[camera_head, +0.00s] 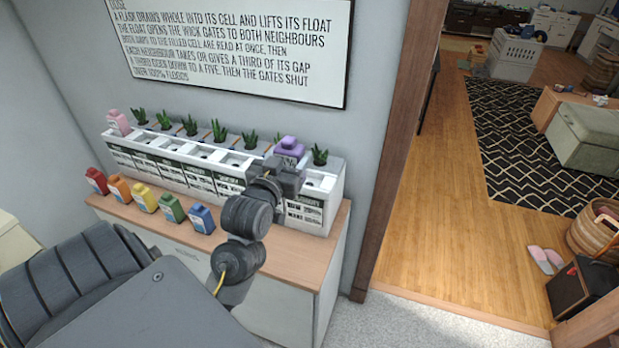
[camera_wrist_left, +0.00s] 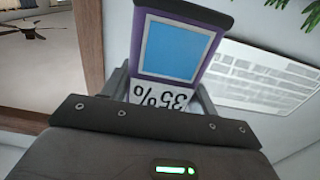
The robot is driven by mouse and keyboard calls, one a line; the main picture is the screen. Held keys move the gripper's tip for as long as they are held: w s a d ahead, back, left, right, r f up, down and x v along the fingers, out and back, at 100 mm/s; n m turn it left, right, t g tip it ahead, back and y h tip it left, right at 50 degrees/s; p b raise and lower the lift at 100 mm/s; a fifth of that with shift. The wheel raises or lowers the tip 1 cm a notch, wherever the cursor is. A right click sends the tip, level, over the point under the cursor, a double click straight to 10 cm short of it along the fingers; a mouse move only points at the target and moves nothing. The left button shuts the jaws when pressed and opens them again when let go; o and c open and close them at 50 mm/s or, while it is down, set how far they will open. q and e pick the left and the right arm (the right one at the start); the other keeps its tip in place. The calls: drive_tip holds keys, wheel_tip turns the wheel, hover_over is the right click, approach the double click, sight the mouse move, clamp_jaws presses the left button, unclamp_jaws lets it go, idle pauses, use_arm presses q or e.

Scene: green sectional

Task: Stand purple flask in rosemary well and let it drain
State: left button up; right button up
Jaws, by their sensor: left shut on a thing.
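The purple flask (camera_head: 289,147) is at the right part of a white planter unit (camera_head: 325,200) with a row of wells. My left gripper (camera_head: 284,168) is shut on the purple flask, above or at the wells near the right end. In the left wrist view the purple flask (camera_wrist_left: 180,48) shows a blue panel and an upside-down "35%" label between the fingers. The gripper hides the flask's lower part, so I cannot tell whether it sits in a well. The well labels are too small to read, so I cannot pick out rosemary. My right gripper is not in view.
A pink flask (camera_head: 118,122) stands at the planter's left end. Red (camera_head: 96,181), orange (camera_head: 119,189), yellow (camera_head: 144,197), green (camera_head: 171,208) and blue (camera_head: 202,219) flasks line the wooden counter (camera_head: 285,262). Small green plants stand behind the wells. A door frame (camera_head: 400,140) is close on the right.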

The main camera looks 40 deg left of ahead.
use_arm(q)
drive_tip(key=shift+w+f+b, duration=0.1)
drive_tip(key=shift+f+b, duration=0.1)
drive_tip(key=shift+b, duration=0.15)
drive_tip(key=w+a+f, duration=0.1)
drive_tip(key=w+f, duration=0.3)
drive_tip(key=w+a+f+b, duration=0.1)
drive_tip(key=w+a+f, duration=0.1)
drive_tip(key=w+f, duration=0.2)
drive_tip(key=w+a+f, duration=0.2)
drive_tip(key=w+f, duration=0.1)
drive_tip(key=w, duration=0.2)
drive_tip(key=shift+f+b, duration=0.35)
drive_tip(key=shift+f, duration=0.4)
drive_tip(key=shift+s+f, duration=0.1)
drive_tip(key=shift+f, duration=0.1)
